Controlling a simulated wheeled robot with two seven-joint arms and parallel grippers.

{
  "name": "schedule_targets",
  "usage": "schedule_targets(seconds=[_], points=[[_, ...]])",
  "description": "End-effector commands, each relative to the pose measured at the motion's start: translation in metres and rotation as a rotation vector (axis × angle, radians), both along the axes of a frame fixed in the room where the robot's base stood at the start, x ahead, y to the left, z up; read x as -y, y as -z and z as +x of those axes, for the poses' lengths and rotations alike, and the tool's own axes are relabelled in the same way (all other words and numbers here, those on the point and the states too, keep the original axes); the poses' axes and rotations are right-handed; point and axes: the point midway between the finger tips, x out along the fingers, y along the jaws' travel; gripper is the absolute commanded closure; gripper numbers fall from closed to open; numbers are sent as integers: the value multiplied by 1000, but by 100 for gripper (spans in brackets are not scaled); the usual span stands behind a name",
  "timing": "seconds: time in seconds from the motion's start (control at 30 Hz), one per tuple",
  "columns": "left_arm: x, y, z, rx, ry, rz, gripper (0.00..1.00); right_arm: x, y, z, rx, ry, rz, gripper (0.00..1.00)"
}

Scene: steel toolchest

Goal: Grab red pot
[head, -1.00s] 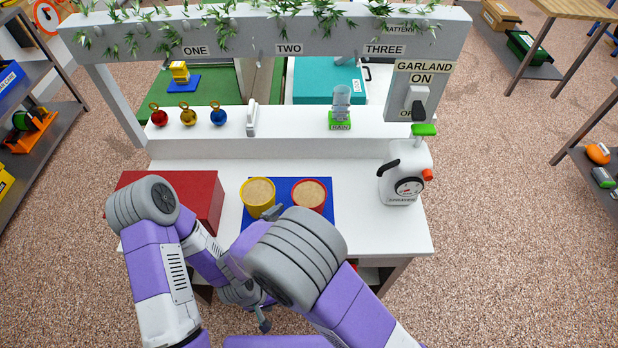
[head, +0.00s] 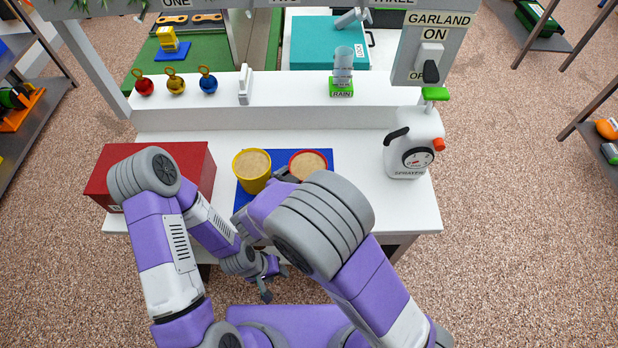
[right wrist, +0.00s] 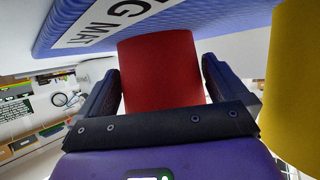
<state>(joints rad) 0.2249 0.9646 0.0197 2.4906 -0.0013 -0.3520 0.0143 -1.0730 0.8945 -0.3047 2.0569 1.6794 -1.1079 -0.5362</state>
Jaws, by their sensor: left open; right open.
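The red pot (head: 308,161), filled with brown soil, stands on the blue mat (head: 242,197) on the white bench, right of the yellow pot (head: 252,172). My right gripper (head: 284,176) is at the pot's near left side, partly hidden by its own arm. In the right wrist view the red pot (right wrist: 165,68) lies between the two open fingers of that gripper (right wrist: 162,75), which are on either side of it; I cannot tell whether they touch it. My left gripper (head: 274,282) is open and empty, low in front of the bench's near edge.
The yellow pot is close beside the right gripper, as the right wrist view (right wrist: 297,90) shows. A red box (head: 190,160) stands at left, a white sprayer (head: 412,150) at right. Ornaments (head: 176,85) and a rain gauge (head: 342,75) stand on the rear ledge.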

Motion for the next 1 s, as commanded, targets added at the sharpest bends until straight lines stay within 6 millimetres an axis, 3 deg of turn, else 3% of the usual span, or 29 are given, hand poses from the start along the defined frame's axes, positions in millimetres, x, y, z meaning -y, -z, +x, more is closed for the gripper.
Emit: schedule_targets(seconds=[0.3, 0.63, 0.87, 1.0], points=[[0, 4, 0, 0, 0, 0, 57, 2, 2, 2, 0, -2, 0, 2], [0, 4, 0, 0, 0, 0, 57, 2, 2, 2, 0, -2, 0, 52], [0, 4, 0, 0, 0, 0, 57, 2, 0, 2, 1, -2, 0, 54], [0, -3, 0, 0, 0, 0, 57, 2, -13, 2, 3, 0, 2, 54]])
